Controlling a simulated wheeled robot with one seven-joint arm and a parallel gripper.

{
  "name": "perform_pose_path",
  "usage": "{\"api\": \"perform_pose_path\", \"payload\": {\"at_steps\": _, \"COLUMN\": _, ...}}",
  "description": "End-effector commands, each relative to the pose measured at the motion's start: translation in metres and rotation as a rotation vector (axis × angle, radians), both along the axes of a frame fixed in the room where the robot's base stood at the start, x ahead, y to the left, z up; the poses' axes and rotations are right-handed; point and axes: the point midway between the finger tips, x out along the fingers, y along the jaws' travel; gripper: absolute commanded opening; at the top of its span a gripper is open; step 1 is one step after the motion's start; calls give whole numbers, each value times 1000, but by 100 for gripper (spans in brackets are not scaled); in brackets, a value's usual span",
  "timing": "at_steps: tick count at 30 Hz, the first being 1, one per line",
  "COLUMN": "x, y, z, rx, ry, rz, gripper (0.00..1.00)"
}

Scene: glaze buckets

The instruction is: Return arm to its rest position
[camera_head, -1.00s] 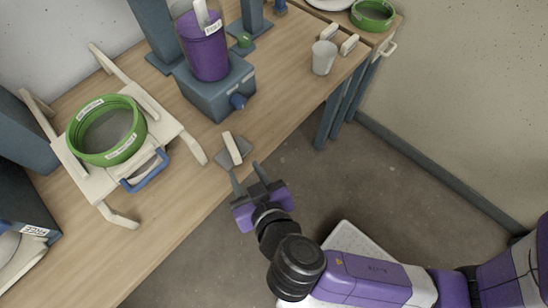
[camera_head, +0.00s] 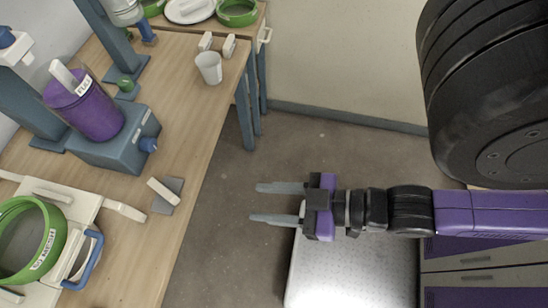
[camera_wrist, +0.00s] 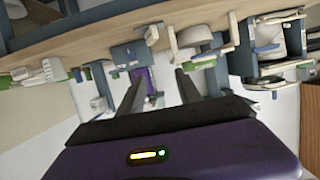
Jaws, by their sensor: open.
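My gripper (camera_head: 278,203) is open and empty in the head view. Its two grey fingers point left, over the floor beside the table's edge. It is apart from the table and from everything on it. In the wrist view my gripper (camera_wrist: 158,92) shows its two dark fingers spread with nothing between them. The wooden table (camera_head: 205,130) is to its left in the head view, and its front edge also crosses the wrist view (camera_wrist: 185,14).
A purple bucket (camera_head: 92,112) stands on a blue-grey stand (camera_head: 120,150). A green ring (camera_head: 45,240) sits in a white frame at lower left. A white cup (camera_head: 209,68) stands near the table edge. A light platform (camera_head: 350,270) lies below my arm. Floor between is clear.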

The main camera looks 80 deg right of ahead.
Motion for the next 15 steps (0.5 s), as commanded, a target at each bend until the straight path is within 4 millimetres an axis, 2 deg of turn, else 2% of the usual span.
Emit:
{"api": "perform_pose_path", "payload": {"at_steps": 5, "x": -11, "y": -11, "z": 19, "rx": -18, "ry": -45, "rz": -31, "gripper": 41}}
{"api": "perform_pose_path", "payload": {"at_steps": 15, "x": -11, "y": -12, "z": 20, "rx": -19, "ry": -49, "rz": -32, "gripper": 41}}
